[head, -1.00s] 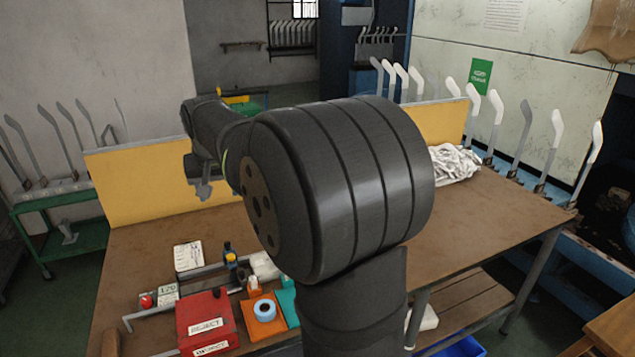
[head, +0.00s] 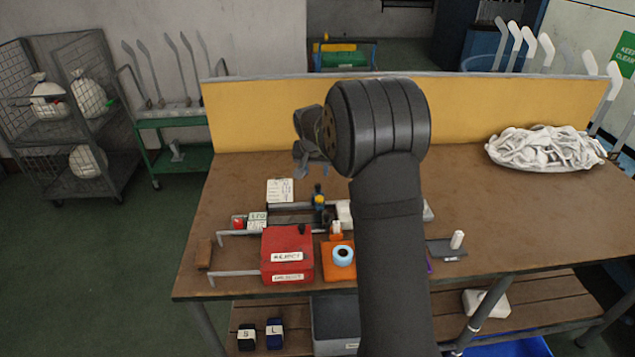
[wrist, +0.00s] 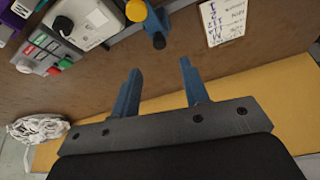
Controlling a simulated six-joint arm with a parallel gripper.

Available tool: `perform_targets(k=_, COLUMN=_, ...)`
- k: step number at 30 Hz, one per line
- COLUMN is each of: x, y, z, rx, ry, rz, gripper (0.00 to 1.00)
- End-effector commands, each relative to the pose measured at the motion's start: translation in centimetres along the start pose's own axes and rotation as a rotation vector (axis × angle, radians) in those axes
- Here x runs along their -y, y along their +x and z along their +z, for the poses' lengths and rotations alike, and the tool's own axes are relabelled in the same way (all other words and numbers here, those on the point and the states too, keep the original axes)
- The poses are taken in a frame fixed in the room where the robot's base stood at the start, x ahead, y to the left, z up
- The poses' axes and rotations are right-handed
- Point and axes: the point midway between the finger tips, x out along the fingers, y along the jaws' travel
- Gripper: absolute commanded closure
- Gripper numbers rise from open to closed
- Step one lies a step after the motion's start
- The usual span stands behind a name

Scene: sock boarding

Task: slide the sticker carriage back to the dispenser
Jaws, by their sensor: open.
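A dark blue upright piece with a yellow knob (head: 319,200), which looks like the sticker carriage, sits on a rail on the bench. It also shows at the top of the wrist view (wrist: 158,38). A white block (head: 345,211), possibly the dispenser, is just right of it; in the wrist view a white box with a black knob (wrist: 88,24) lies left of the carriage. My gripper (wrist: 160,68) is open and empty, its two blue fingers apart, with the carriage beyond the tips. In the head view my gripper (head: 311,165) is behind and above the carriage, partly hidden.
A red reject box (head: 288,250) and an orange stand with a light blue roll (head: 343,256) are at the front. A card (head: 280,190) lies behind the rail. A yellow panel (head: 255,115) closes the back. White socks (head: 545,150) are piled right. My arm hides bench centre.

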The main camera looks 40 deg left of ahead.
Motion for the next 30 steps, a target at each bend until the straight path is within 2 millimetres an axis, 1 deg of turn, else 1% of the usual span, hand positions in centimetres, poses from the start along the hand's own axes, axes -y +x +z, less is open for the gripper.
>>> perform_targets(k=1, x=-0.1, y=1.3, z=0.1, rx=0.003, ry=0.000, rz=0.002, gripper=0.59)
perform_targets(k=3, x=-0.1, y=2.7, z=0.0, rx=0.002, ry=0.001, rz=0.001, gripper=0.59)
perform_targets(k=6, x=-0.1, y=4.5, z=0.0, rx=0.001, ry=0.001, rz=0.001, gripper=0.59)
perform_targets(k=10, x=-0.1, y=6.3, z=0.0, rx=0.001, ry=0.001, rz=0.000, gripper=0.59)
perform_targets(k=15, x=0.0, y=7.4, z=-0.1, rx=-0.002, ry=0.001, rz=0.000, gripper=0.59)
perform_targets(k=24, x=0.0, y=7.6, z=0.0, rx=-0.001, ry=0.001, rz=-0.001, gripper=0.59)
perform_targets(k=26, x=0.0, y=7.6, z=0.0, rx=-0.001, ry=0.001, rz=-0.001, gripper=0.69)
perform_targets(k=30, x=0.0, y=7.6, z=0.0, rx=-0.001, ry=0.001, rz=-0.001, gripper=0.96)
